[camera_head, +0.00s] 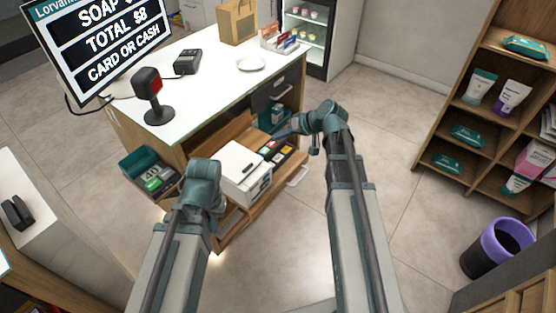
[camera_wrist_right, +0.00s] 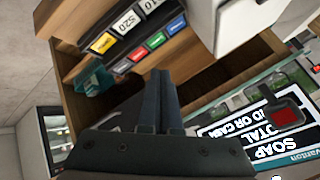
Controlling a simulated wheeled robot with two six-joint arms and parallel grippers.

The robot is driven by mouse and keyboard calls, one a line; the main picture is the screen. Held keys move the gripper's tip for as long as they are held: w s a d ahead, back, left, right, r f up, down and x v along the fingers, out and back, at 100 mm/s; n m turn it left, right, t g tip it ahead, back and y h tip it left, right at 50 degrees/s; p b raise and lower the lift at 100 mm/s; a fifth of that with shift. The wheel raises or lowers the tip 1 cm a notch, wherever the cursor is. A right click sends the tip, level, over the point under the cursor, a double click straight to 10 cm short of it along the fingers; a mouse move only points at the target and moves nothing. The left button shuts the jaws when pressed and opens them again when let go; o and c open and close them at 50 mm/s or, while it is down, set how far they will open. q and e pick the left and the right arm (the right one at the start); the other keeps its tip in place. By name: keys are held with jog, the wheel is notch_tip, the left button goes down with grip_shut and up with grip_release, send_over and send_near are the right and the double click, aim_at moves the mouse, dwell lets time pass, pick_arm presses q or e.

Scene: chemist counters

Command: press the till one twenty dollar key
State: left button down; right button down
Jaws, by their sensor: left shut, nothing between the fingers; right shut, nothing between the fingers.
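The till one key panel is low on the front of the counter, next to a white box; the head view (camera_head: 278,152) shows its coloured keys small. My right gripper (camera_head: 284,133) is close to the panel. In its wrist view its fingers (camera_wrist_right: 158,75) are shut and empty, pointing toward the key rows, apart from the twenty dollar key in the picture. My left gripper is at the white box's left, its fingertips largely hidden by my arm.
The white box (camera_head: 240,163) stands left of the panel. Yellow (camera_wrist_right: 103,43), green (camera_wrist_right: 155,40) and blue (camera_wrist_right: 177,25) keys lie near the twenty dollar key. The white counter top (camera_head: 215,85) is above. Open floor (camera_head: 385,100) lies to the right.

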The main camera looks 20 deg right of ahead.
aim_at(278, 158)
notch_tip(278, 158, down, 7)
jog(key=b, duration=0.6)
jog(key=shift+f+b, duration=0.2)
jog(key=shift+b, duration=0.1)
dwell(1.4)
jog(key=shift+f+b, duration=0.4)
